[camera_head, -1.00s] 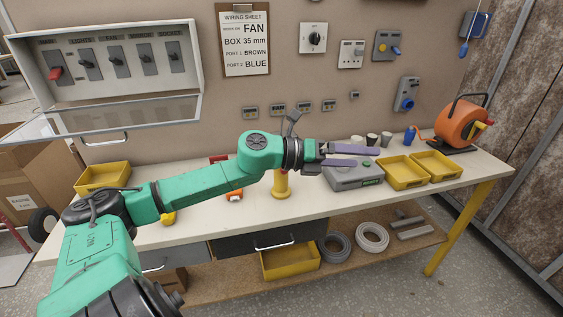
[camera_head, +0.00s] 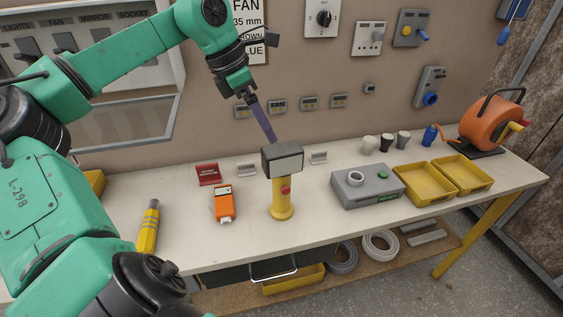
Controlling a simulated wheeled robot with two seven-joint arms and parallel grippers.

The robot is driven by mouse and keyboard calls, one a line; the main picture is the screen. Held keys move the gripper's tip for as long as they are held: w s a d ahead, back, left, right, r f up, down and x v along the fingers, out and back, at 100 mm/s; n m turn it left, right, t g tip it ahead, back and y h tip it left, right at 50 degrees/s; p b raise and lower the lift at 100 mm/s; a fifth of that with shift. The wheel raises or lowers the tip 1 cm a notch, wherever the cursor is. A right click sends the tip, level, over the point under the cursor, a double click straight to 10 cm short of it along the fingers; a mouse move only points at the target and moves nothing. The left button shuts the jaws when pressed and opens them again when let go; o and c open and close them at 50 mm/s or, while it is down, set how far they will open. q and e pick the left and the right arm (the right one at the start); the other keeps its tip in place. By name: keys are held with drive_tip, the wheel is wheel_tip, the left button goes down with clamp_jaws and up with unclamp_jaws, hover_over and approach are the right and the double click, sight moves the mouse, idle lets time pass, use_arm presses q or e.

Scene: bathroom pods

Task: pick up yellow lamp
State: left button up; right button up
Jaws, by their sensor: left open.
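The yellow lamp (camera_head: 282,198) stands upright on the workbench, with a yellow post, a round base, a red button and a dark rectangular head with a pale front. My left gripper (camera_head: 271,138) is above and slightly behind the lamp head, pointing down. It is open and empty; its purple fingers overlap in this view, and their tips end close to the top of the head. I cannot tell if they touch it. My right gripper is not in view.
An orange tester (camera_head: 223,204) and a yellow-grey tool (camera_head: 148,228) lie left of the lamp. A grey box (camera_head: 367,187) and yellow trays (camera_head: 425,184) stand to the right. A red sign (camera_head: 208,174) stands behind. The bench (camera_head: 330,222) is clear in front.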

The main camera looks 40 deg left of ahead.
sight(278, 150)
use_arm(q)
drive_tip(key=d+f, duration=0.1)
drive_tip(key=f, duration=0.1)
drive_tip(key=d+f+p, duration=0.2)
drive_tip(key=f, duration=0.1)
drive_tip(key=shift+w+d+f, duration=0.15)
drive_tip(key=shift+w+f, duration=0.15)
drive_tip(key=shift+f, duration=0.05)
drive_tip(key=x, duration=0.2)
drive_tip(key=p+x, duration=0.1)
drive_tip(key=x, duration=0.1)
drive_tip(key=p+x, duration=0.1)
drive_tip(key=x, duration=0.1)
drive_tip(key=shift+w+a+f, duration=0.1)
drive_tip(key=shift+w+a, duration=0.1)
drive_tip(key=shift+a, duration=0.05)
drive_tip(key=shift+w+d+f, duration=0.1)
drive_tip(key=shift+d+f, duration=0.05)
drive_tip(key=shift+f, duration=0.1)
drive_tip(key=shift+w+f, duration=0.15)
drive_tip(key=shift+w, duration=0.05)
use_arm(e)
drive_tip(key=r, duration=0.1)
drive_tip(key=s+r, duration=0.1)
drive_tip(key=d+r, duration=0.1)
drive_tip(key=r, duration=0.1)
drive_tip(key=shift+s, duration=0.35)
